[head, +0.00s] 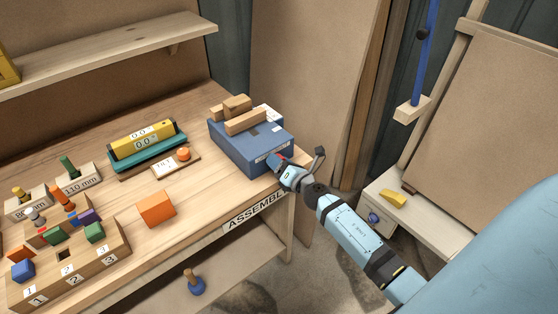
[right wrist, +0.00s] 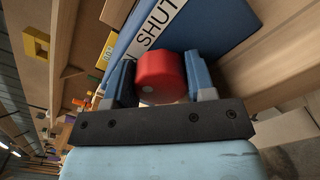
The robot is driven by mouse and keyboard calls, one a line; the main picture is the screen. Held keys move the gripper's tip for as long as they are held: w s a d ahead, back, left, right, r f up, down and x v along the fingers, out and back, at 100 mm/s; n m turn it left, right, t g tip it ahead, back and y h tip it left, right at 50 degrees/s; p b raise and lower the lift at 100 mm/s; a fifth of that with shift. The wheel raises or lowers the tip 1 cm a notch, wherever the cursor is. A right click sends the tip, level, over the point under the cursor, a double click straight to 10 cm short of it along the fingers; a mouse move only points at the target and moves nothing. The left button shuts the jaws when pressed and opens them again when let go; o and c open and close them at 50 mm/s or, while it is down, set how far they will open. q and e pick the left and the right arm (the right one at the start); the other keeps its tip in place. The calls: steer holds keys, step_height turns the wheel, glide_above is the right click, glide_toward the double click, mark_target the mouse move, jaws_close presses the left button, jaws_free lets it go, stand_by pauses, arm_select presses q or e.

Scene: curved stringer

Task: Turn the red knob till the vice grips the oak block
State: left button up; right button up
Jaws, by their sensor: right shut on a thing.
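The vice is a blue box (head: 232,146) at the right end of the bench, with pale wooden pieces (head: 246,122) on top. One smaller wooden block (head: 237,103) sits among them; I cannot tell for sure which is the oak block or whether it is gripped. The red knob (right wrist: 160,77) is on the vice's front, beside a white label reading "SHUT" (right wrist: 157,24). My right gripper (head: 277,163) is shut on the knob, one finger each side in the right wrist view (right wrist: 160,84). In the head view the gripper hides most of the knob. My left gripper is not in view.
A teal and yellow level-like device (head: 148,146) lies left of the vice. An orange block (head: 156,209) and a wooden holder with coloured blocks (head: 85,258) are nearer the front left. A side table (head: 430,230) with a yellow piece (head: 393,200) stands at the right.

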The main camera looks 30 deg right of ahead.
steer(key=m+p, duration=0.1)
steer(key=m, duration=0.5)
steer(key=m+p, duration=0.1)
steer(key=m, duration=0.1)
steer(key=m+p, duration=0.1)
steer(key=m, duration=0.2)
steer(key=shift+f+m, duration=0.2)
steer(key=shift+m, duration=0.6)
steer(key=o, duration=0.9)
steer(key=shift+o, duration=0.2)
steer(key=shift+s, duration=0.1)
